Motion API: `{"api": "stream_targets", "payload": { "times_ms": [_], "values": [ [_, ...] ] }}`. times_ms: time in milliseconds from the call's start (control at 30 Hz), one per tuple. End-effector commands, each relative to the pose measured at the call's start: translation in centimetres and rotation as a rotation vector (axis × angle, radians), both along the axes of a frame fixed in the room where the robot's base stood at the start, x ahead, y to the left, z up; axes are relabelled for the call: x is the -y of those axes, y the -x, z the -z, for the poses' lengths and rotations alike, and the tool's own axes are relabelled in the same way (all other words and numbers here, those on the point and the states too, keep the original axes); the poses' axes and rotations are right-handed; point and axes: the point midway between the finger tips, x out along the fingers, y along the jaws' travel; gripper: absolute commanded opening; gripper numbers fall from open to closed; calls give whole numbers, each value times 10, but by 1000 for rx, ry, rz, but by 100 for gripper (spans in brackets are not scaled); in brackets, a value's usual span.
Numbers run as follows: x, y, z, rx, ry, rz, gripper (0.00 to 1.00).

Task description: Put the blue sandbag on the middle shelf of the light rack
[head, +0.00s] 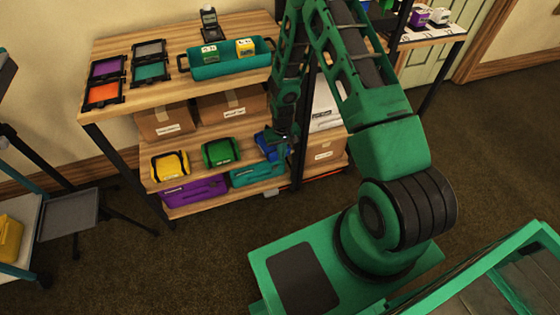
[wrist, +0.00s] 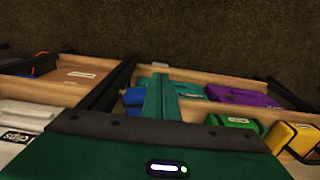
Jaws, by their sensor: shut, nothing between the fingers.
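The blue sandbag (head: 264,144) sits on the middle shelf of the wooden rack (head: 165,97), at the right end of a row with a green bag (head: 221,152) and a yellow bag (head: 170,165). My gripper (head: 285,147) is at the shelf's front, close against the blue bag and partly covering it. In the wrist view my gripper's fingers (wrist: 162,97) are together and empty, with the blue sandbag (wrist: 133,98) just left of them, partly hidden. Whether they touch it I cannot tell.
Cardboard boxes (head: 232,105) stand behind the bags. Purple (head: 197,192) and teal (head: 255,173) cases lie on the shelf below. The rack's dark post (head: 298,165) is just right of my gripper. A cart (head: 20,230) stands at the left; carpet lies open in front.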

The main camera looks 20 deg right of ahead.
Motion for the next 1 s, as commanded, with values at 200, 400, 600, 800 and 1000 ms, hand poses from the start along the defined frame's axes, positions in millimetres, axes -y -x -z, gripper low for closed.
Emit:
{"api": "stream_targets", "payload": {
  "times_ms": [200, 400, 600, 800, 1000],
  "values": [
    [-2, 0, -27, 0, 0, -2, 0],
    [-3, 1, -34, -2, 0, -5, 0],
    [-3, 1, -34, -2, 0, -5, 0],
    [2, 0, -45, 1, 7, 0, 0],
    [30, 2, -105, 5, 44, 27, 0]
  ]
}}
